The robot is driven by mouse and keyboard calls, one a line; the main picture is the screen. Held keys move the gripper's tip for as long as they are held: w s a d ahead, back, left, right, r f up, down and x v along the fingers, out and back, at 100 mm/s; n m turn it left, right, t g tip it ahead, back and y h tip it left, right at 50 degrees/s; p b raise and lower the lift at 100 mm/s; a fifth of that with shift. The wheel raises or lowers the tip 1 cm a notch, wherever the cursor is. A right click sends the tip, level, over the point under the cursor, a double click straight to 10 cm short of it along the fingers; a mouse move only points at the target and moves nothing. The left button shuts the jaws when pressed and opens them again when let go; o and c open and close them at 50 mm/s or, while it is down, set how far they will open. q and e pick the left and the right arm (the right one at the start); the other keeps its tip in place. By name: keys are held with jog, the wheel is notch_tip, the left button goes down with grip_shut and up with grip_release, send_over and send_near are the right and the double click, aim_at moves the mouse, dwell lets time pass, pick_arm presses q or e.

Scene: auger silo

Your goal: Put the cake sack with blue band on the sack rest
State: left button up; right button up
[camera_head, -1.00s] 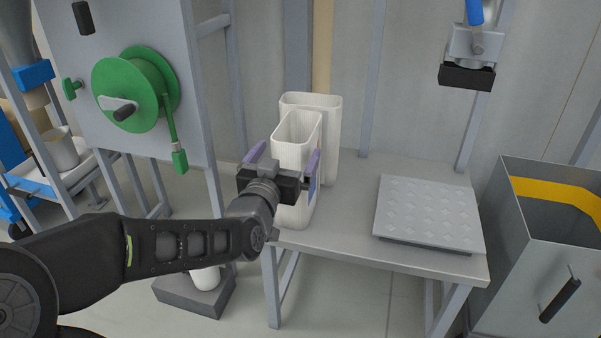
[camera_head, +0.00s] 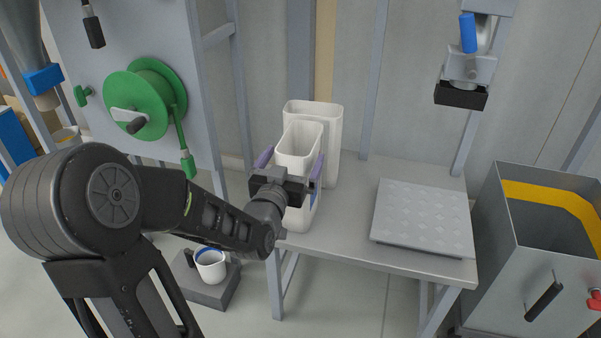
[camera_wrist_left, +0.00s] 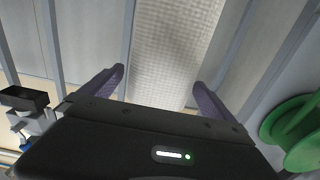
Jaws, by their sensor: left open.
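Two open-topped white sacks stand upright on the left of a grey table (camera_head: 335,255), one behind the other. The front sack (camera_head: 296,150) shows a bit of blue low on its right side, partly hidden by my gripper. The rear sack (camera_head: 328,115) shows no band. My left gripper (camera_head: 290,163) is open, its purple fingers on either side of the front sack. In the left wrist view the white woven sack wall (camera_wrist_left: 175,45) lies between the spread fingers (camera_wrist_left: 158,88). A grey dimpled plate (camera_head: 423,217), seemingly the sack rest, lies empty on the table's right. My right gripper is out of view.
A grey bin (camera_head: 535,270) with a yellow band stands right of the table. A black clamp-like spout (camera_head: 460,95) hangs above the plate. A green reel (camera_head: 145,100) is on a panel at left. A white bucket (camera_head: 210,267) stands on a low dark block.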

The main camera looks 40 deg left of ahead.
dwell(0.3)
pick_arm(q)
jog(key=shift+w+a+f, duration=0.1)
jog(key=shift+w, duration=0.2)
jog(key=b+x, duration=0.1)
jog(key=x, duration=0.3)
jog(key=shift+w+f, duration=0.1)
jog(key=shift+w, duration=0.2)
jog(key=shift+a, duration=0.1)
jog(key=shift+c, duration=0.2)
jog(key=c, duration=2)
notch_tip(320, 180, up, 10)
jog(key=p, duration=0.3)
